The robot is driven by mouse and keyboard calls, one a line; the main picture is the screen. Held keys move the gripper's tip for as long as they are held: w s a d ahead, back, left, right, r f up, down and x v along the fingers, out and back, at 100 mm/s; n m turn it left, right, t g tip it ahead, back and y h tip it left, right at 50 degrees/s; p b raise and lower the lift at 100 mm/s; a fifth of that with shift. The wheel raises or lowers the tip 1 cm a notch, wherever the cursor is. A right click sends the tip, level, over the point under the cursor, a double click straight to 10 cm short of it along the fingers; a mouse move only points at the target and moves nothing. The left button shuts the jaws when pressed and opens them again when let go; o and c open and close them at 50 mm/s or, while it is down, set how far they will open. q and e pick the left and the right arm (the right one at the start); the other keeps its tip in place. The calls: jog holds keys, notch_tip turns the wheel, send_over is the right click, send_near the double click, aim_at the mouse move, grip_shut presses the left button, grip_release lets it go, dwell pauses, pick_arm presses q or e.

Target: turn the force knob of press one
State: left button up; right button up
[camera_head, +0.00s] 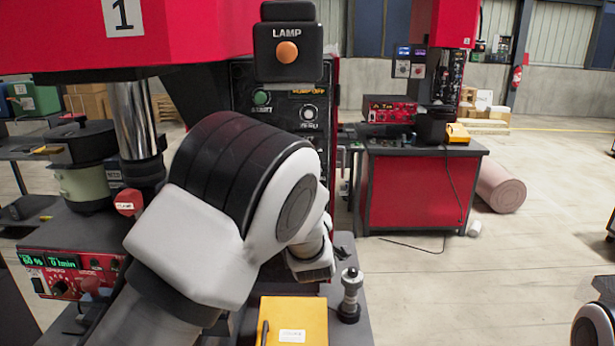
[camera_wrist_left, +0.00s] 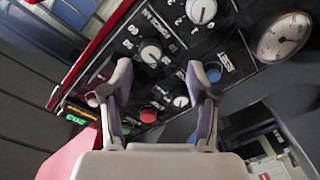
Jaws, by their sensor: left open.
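Press one is the red machine (camera_head: 190,30) with a "1" plate at the left of the head view. Its black control panel (camera_head: 262,118) is partly hidden behind my left arm. In the left wrist view the panel carries several white dial knobs, including a middle knob (camera_wrist_left: 151,54), an upper knob (camera_wrist_left: 201,11) and a small lower knob (camera_wrist_left: 181,101). I cannot read which is the force knob. My left gripper (camera_wrist_left: 155,85) is open and empty, its fingers toward the panel with the middle and lower knobs showing between them. My arm hides its fingers in the head view.
A round gauge (camera_wrist_left: 284,37) and red (camera_wrist_left: 148,114) and blue buttons are on the panel. A lamp box (camera_head: 287,45) hangs above it. A yellow box (camera_head: 292,320) and a small black-knobbed post (camera_head: 350,290) stand below.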

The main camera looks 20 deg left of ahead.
pick_arm(q)
jog(key=r+p+x, duration=0.1)
jog(key=p+x, duration=0.2)
jog(key=x, duration=0.3)
jog(key=shift+w+r, duration=0.15)
jog(key=shift+w, duration=0.1)
jog(key=shift+s+d+r, duration=0.1)
jog(key=shift+s+r, duration=0.15)
jog(key=shift+s, duration=0.05)
jog(key=c, duration=0.3)
jog(key=shift+s+r, duration=0.15)
jog(key=shift+s, duration=0.05)
jog(key=c, duration=0.5)
grip_shut()
pick_arm(e)
jog(key=r, duration=0.1)
jog(key=s+r, duration=0.1)
jog(key=r, duration=0.1)
jog(key=shift+s+d+r, duration=0.15)
jog(key=shift+s+r, duration=0.05)
jog(key=shift+r, duration=0.05)
